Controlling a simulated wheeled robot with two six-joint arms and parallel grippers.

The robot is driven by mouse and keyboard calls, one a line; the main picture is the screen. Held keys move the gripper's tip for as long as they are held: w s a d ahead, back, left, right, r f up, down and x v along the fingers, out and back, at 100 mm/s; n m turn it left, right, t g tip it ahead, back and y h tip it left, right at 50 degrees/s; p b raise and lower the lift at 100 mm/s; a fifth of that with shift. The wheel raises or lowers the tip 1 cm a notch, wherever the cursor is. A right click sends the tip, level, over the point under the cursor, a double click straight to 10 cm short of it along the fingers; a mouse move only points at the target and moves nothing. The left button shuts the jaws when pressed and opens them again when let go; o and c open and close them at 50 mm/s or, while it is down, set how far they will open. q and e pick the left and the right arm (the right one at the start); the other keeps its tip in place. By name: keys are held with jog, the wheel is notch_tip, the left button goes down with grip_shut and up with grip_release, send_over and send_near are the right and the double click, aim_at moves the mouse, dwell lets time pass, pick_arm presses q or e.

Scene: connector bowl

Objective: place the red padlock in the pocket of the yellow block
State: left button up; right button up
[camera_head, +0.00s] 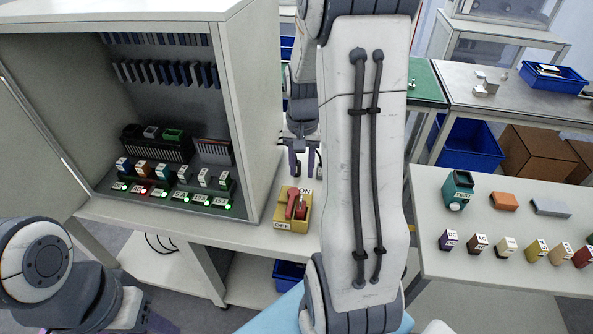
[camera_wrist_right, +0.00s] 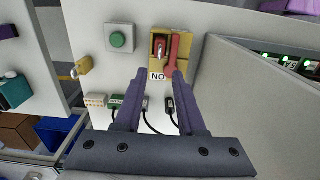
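The yellow block (camera_head: 281,222) stands on the bench right of the cabinet, with ON and OFF labels and a long red lever (camera_head: 291,203). A smaller red part (camera_head: 302,212) sits beside the lever. In the right wrist view, the yellow block (camera_wrist_right: 186,58) shows a silver metal piece (camera_wrist_right: 160,52) over a dark reddish recess. I cannot tell whether this is the red padlock. My right gripper (camera_head: 305,164) is open and empty, its purple fingertips (camera_wrist_right: 157,76) apart just before the ON label. My left arm is at lower left; its fingers are mostly hidden.
The cabinet (camera_head: 251,120) with lit connectors stands close left of the yellow block. A right-hand table (camera_head: 450,280) holds a teal TEST box (camera_head: 458,190) and several small coloured blocks. A green button box (camera_wrist_right: 119,38) stands near the yellow block. My right arm link covers the head view's middle.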

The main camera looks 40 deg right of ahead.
jog(key=shift+r, duration=0.2)
jog(key=s+a+r+n, duration=0.15)
jog(key=a+n, duration=0.25)
jog(key=a, duration=0.5)
jog(key=a+r+n, duration=0.2)
jog(key=a+n, duration=0.1)
jog(key=a, duration=0.6)
jog(key=s+a+r+n+y, duration=0.1)
jog(key=s+a+r+n, duration=0.1)
jog(key=s+a+n, duration=0.8)
jog(key=s+a, duration=0.2)
jog(key=s, duration=0.2)
jog(key=shift+s+a, duration=0.4)
